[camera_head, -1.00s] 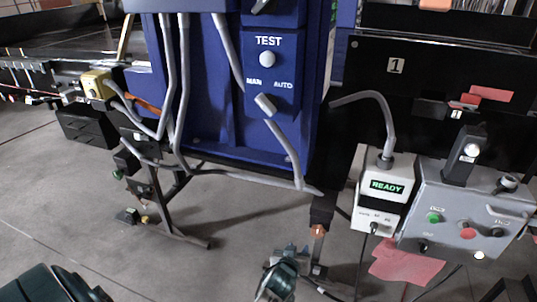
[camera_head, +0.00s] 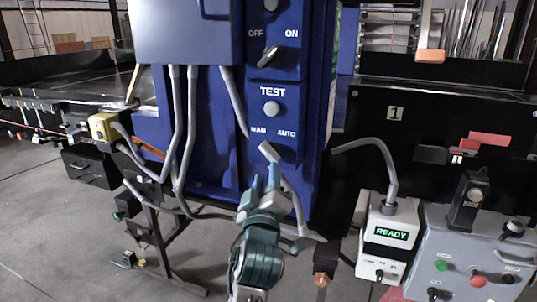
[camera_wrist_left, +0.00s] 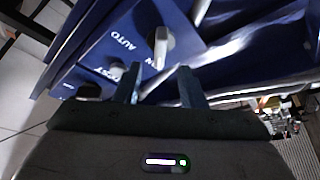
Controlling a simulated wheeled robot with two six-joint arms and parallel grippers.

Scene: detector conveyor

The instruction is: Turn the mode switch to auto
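The mode switch (camera_head: 269,152) is a light grey lever knob on the blue panel (camera_head: 283,90), below the MAN and AUTO labels. Its upper end leans left, toward MAN. My left gripper (camera_head: 266,172) is in front of the panel just below the switch in the head view, overlapping its lower part. In the left wrist view the switch (camera_wrist_left: 161,47) stands ahead of the two fingers of my left gripper (camera_wrist_left: 160,84). The fingers are spread, with nothing between them, and seem short of the knob. My right gripper is not in view.
A TEST button (camera_head: 271,108) and an OFF/ON switch (camera_head: 267,57) sit above the mode switch. Grey conduits (camera_head: 177,130) run down the panel at left. A white READY box (camera_head: 390,237) and a grey control box (camera_head: 478,250) stand at lower right.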

